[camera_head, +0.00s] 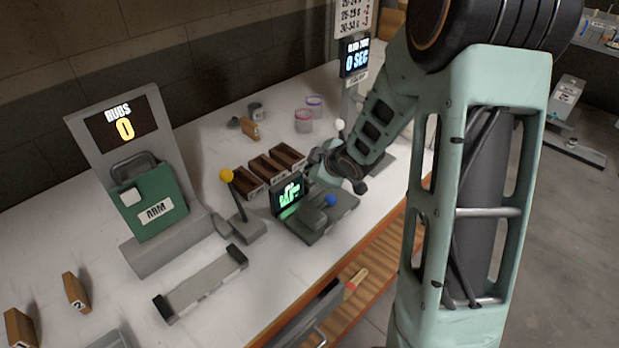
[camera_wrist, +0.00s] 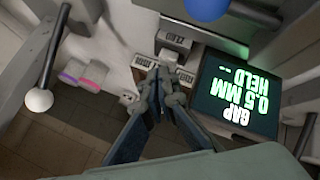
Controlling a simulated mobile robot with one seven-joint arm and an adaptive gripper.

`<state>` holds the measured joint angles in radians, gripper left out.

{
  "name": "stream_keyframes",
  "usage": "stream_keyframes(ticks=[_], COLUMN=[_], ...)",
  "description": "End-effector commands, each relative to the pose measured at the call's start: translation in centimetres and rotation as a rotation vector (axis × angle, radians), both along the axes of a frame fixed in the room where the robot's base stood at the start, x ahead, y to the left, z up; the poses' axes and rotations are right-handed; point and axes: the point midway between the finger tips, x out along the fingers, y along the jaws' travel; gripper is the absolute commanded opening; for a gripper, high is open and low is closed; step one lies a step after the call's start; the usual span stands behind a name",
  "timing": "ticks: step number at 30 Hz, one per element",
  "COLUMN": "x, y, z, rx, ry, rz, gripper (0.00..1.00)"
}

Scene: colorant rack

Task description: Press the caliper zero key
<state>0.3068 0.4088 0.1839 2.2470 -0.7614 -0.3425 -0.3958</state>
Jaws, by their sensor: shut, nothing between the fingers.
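The caliper station (camera_head: 325,222) stands near the table's front edge, with a green-lit screen (camera_head: 288,193) and a blue ball knob (camera_head: 330,200). In the wrist view its screen (camera_wrist: 237,95) reads upside down "GAP 0.5 MM HELD", and the blue knob (camera_wrist: 206,8) is at the top edge. A small grey block with upside-down lettering, apparently the zero key (camera_wrist: 174,40), lies left of the screen. My gripper (camera_wrist: 160,76) is shut and empty, its tips just below that block in the picture; I cannot tell if they touch. In the head view my wrist hides the fingers.
A yellow-knobbed lever (camera_head: 227,175) stands left of the station, brown trays (camera_head: 268,168) behind it. A white-knobbed rod (camera_head: 340,125) and lidded jars (camera_head: 303,121) are farther back.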

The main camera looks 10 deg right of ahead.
Motion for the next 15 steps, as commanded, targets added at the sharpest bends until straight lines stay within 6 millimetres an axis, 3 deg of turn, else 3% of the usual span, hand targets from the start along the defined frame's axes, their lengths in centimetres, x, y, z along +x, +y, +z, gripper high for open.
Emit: stream_keyframes(ticks=[15], x=[0.00], y=[-0.01], z=[-0.52], rx=[0.000], ry=[0.000], rz=[0.000], gripper=[0.00])
